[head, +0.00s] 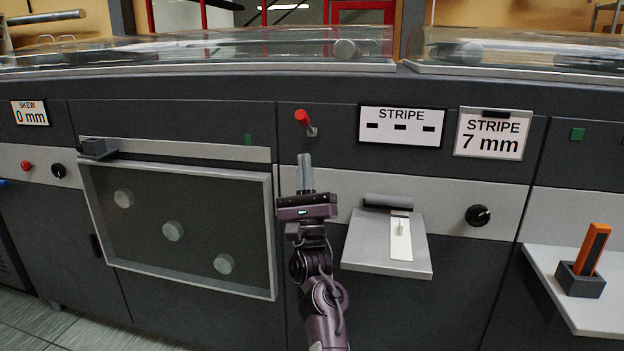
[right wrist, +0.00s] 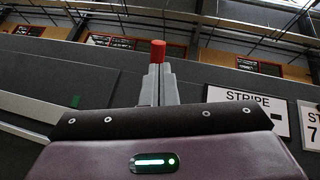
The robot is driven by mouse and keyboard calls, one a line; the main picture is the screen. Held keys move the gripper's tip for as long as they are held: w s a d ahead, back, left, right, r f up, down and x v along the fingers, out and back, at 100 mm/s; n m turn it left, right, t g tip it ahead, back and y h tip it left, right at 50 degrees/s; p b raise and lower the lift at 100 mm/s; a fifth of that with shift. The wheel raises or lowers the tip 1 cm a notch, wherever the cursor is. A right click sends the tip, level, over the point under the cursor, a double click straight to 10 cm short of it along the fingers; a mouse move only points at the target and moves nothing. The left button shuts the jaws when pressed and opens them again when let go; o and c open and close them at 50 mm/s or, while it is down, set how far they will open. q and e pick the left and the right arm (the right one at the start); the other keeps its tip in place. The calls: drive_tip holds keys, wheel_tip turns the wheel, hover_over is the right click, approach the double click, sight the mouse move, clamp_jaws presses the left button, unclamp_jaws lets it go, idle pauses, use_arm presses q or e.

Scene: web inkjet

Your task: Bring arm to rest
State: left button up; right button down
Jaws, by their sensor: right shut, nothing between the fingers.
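My right gripper (head: 305,176) is in the middle of the head view, pointing up in front of the machine panel. Its fingers are together, with nothing between them. They stand just below a red-tipped lever (head: 302,117) on the dark panel. In the right wrist view the closed fingertips (right wrist: 158,72) line up under the red lever tip (right wrist: 158,50); I cannot tell from there whether they touch, but the head view shows a gap. My left gripper is not in view.
Right of my arm a small shelf (head: 366,256) sticks out under a roller. A framed window (head: 274,240) is at left. A white ledge (head: 585,318) with an orange-handled tool (head: 594,250) is at far right. STRIPE signs (head: 401,142) and a black knob (head: 478,215) sit on the panel.

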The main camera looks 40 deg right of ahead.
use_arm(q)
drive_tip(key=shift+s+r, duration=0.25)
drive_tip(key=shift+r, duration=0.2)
